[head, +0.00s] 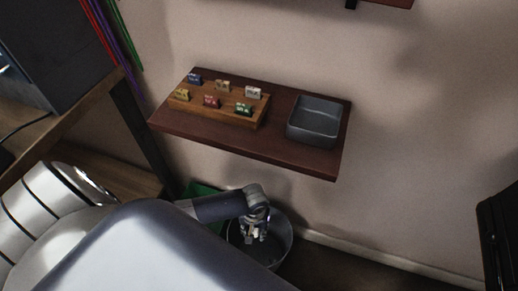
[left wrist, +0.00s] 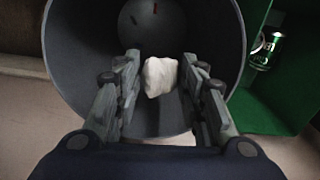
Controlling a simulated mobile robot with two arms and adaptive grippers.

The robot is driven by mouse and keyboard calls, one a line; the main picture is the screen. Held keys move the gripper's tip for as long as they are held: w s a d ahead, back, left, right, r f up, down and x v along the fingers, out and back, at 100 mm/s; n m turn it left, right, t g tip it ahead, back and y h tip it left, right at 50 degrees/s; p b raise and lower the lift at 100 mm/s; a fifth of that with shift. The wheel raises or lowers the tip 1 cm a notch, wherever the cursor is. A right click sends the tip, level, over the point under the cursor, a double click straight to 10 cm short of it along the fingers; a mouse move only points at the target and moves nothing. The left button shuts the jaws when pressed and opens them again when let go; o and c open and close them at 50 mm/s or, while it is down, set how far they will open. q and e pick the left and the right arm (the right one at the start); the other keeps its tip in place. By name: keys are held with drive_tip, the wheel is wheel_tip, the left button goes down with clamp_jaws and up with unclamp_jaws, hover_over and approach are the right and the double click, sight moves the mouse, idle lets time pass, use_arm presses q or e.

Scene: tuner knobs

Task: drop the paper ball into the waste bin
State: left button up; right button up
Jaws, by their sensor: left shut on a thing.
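The grey round waste bin (head: 285,242) stands on the floor below the wall shelf. In the left wrist view its open mouth and inner wall (left wrist: 75,55) fill much of the picture. My left gripper (head: 256,236) points down at the bin's mouth. In the left wrist view the gripper (left wrist: 160,75) is shut on the white, crumpled paper ball (left wrist: 159,77), which is held between the fingertips, in front of the bin's opening. How far the ball is below the rim I cannot tell. My right gripper is not in view.
A dark wooden shelf (head: 185,130) above the bin bears a board (head: 225,110) with several small coloured pieces and a grey square tray (head: 315,120). A green container (left wrist: 275,100) with a green can (left wrist: 266,50) stands beside the bin. A small red thing (left wrist: 155,8) shows inside the bin.

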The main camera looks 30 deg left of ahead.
use_arm(q)
drive_tip(key=o, duration=0.7)
drive_tip(key=shift+o, duration=0.2)
wheel_tip(320, 180, up, 12)
idle(0.4)
drive_tip(key=shift+d, duration=0.1)
